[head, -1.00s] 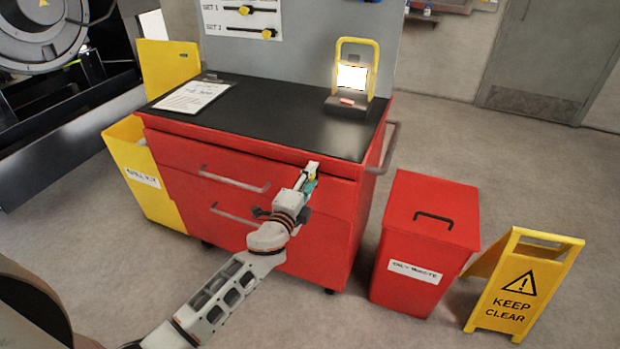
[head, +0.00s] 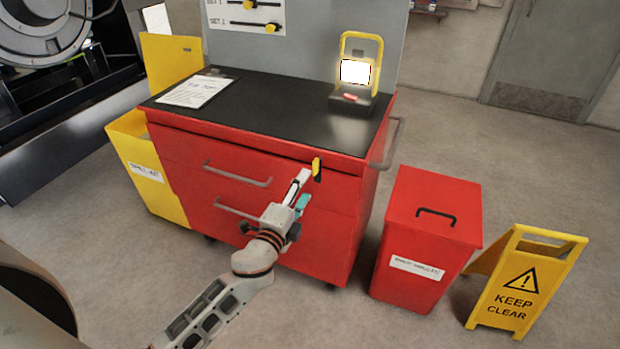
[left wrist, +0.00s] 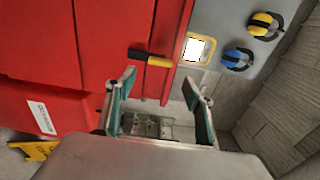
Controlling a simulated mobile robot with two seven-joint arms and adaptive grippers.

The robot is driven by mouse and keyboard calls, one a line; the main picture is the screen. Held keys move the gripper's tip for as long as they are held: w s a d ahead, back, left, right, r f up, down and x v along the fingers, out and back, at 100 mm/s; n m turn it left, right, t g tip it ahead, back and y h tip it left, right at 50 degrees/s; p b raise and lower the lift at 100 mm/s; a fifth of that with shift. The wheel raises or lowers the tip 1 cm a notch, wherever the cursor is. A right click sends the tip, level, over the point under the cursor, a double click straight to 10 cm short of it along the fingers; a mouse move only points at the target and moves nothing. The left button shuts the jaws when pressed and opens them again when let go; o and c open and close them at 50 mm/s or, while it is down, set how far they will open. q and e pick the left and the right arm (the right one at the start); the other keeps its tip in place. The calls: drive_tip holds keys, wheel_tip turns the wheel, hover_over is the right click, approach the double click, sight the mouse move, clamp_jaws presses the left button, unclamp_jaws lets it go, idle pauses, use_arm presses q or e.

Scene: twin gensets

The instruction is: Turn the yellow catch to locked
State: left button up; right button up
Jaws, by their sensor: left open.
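The yellow catch (head: 316,167) is on the red cabinet's front, near the top right of the drawers. It stands about upright in the head view, with a black part at its lower end. In the left wrist view, the yellow catch (left wrist: 159,62) lies beyond the fingertips, its black part pointing left. My left gripper (head: 301,187) is just below and left of the catch in the head view. In the left wrist view the left gripper (left wrist: 159,84) is open, with nothing between its fingers and a gap to the catch. My right gripper is not in view.
The red cabinet (head: 190,160) has protruding drawer handles (head: 237,173) and a side rail (head: 391,143). A work lamp (head: 357,75) and a clipboard (head: 197,91) are on top. A red bin (head: 428,230) and a yellow sign (head: 522,285) stand at right.

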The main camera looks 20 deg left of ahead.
use_arm(q)
drive_tip(key=s, duration=0.5)
drive_tip(key=shift+a, duration=0.1)
idle(0.3)
drive_tip(key=s+d+f+n+g+h+p, duration=0.1)
drive_tip(key=s+d+f+n+g, duration=0.1)
drive_tip(key=s+f+n, duration=0.5)
drive_tip(key=s+d+f+n+g+h+p, duration=0.1)
drive_tip(key=s+f+n+g, duration=0.4)
drive_tip(key=s+f, duration=0.7)
drive_tip(key=s+d+n+p, duration=0.1)
drive_tip(key=s+n, duration=0.1)
drive_tip(key=s, duration=0.4)
drive_tip(key=shift+d+f, duration=0.2)
drive_tip(key=shift+d, duration=0.1)
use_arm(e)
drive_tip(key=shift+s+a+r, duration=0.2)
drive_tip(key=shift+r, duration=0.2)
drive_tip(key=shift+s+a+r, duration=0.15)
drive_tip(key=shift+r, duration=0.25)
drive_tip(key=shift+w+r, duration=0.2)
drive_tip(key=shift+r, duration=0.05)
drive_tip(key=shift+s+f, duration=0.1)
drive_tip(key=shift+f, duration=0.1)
